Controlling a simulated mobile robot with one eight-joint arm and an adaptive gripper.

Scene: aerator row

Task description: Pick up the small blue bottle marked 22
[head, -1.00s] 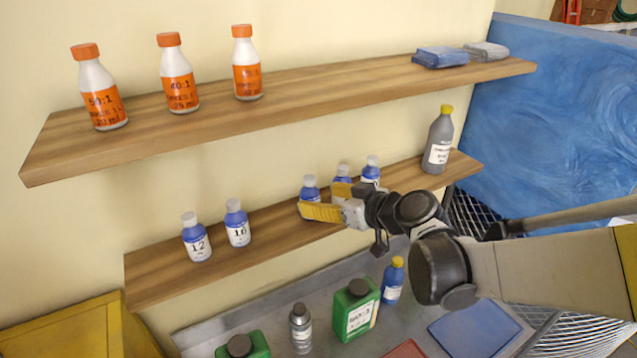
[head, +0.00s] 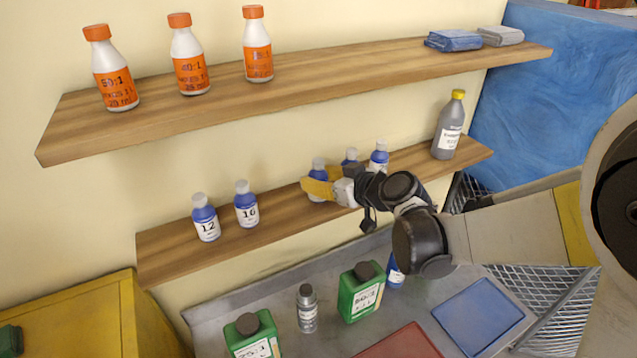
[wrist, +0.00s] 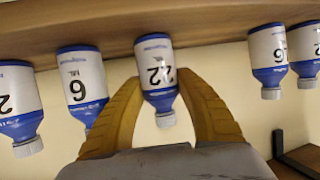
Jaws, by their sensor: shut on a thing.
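The small blue bottle marked 22 (wrist: 157,75) has a white label and a pale cap, and looks upside down in the wrist view. My gripper (wrist: 160,100) is shut on it, one yellow finger on each side. In the head view the bottle (head: 318,168) is at the lower shelf, right of the bottle marked 16, and my gripper (head: 322,186) partly hides it. It looks upright. I cannot tell whether its base touches the shelf.
Bottle 6 (wrist: 82,85) and another blue bottle (head: 379,157) stand close on one side. Bottles 16 (head: 246,205) and 12 (head: 206,218) stand at the left. A grey bottle (head: 449,125) stands further right. The upper shelf (head: 140,112) is above.

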